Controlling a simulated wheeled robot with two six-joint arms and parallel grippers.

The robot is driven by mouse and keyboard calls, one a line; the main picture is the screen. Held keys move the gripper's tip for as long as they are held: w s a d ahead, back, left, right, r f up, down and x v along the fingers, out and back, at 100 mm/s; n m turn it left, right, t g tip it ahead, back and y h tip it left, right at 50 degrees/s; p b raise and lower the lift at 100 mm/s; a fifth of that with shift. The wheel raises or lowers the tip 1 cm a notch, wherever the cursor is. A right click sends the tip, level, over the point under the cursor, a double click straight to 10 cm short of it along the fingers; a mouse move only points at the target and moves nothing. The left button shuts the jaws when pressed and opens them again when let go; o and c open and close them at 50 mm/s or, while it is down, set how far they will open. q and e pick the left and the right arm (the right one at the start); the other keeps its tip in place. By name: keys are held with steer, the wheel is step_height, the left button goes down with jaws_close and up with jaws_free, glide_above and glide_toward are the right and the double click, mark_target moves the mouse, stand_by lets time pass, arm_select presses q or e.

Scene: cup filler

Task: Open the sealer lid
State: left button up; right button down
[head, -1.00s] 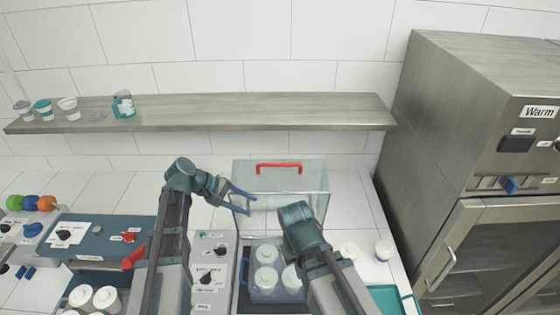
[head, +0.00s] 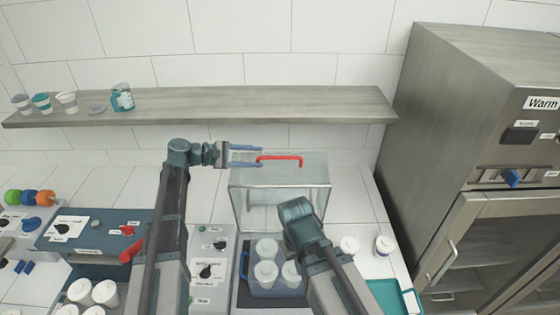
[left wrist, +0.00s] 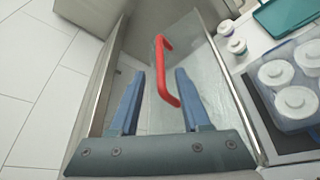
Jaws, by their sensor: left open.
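The sealer lid (head: 236,190) is a clear, boxy cover with metal edges and a red bar handle (head: 280,158). My left gripper (head: 261,156) is open at the left end of the handle. In the left wrist view, the red handle (left wrist: 161,50) runs lengthwise between the two blue fingers and extends past their tips; the jaws are not closed on it. My right arm reaches up in front of the lid, and its gripper does not show.
A blue tray (head: 245,270) with white lidded cups sits in front of the lid. Two white pots (head: 384,245) stand on the counter to the right. A steel warming cabinet (head: 465,140) bounds the right side. A shelf (head: 220,108) crosses the wall above.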

mark_target(273, 158)
arm_select(q)
steer(key=b+x, duration=0.2)
steer(key=x, duration=0.7)
jaws_close()
stand_by(1.3)
